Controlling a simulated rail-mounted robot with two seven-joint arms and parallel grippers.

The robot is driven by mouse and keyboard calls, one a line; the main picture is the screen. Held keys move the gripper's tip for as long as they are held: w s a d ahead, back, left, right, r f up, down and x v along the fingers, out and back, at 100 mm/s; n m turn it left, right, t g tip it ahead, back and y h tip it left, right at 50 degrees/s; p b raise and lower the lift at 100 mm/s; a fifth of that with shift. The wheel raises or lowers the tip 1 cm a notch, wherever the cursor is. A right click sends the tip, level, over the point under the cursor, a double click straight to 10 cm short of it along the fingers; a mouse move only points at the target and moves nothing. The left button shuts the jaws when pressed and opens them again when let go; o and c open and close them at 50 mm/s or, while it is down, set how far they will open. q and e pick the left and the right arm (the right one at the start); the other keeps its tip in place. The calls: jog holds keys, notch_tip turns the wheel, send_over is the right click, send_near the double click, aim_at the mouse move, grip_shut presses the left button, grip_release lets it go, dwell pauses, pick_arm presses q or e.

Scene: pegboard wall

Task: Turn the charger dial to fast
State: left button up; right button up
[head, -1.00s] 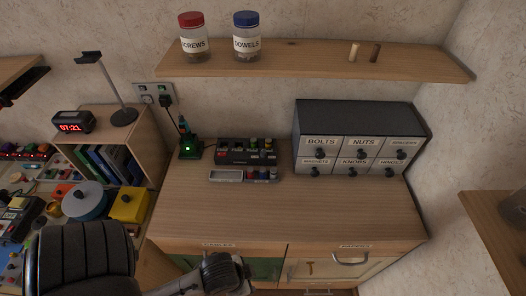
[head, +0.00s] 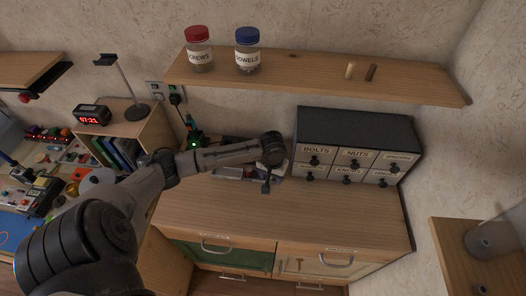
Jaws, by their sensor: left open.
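A small dark device with a green light (head: 194,138), which looks like the charger, stands at the back left of the wooden cabinet top, below the wall outlet. It shows just above my left forearm, which covers its lower part. I cannot make out a dial or its setting. My right gripper is not in view.
A drawer unit (head: 357,135) with labelled drawers stands on the cabinet top (head: 330,218). A dark rack and grey tray (head: 229,173) are partly hidden behind my left arm. Two jars (head: 199,52) stand on the shelf (head: 310,75) above. The cabinet's front right is clear.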

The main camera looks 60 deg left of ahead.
pick_arm(q)
jog(key=w+a+r+n, duration=0.4)
jog(key=a+r+n, duration=0.2)
jog(key=a+r, duration=0.45)
jog(key=f, duration=0.3)
jog(key=a+f, duration=0.1)
jog(key=f, duration=0.3)
jog(key=f+b, duration=0.1)
jog(key=f, duration=0.3)
jog(key=shift+s+a+f, duration=0.15)
jog(key=shift+s+a, duration=0.1)
jog(key=shift+f, duration=0.95)
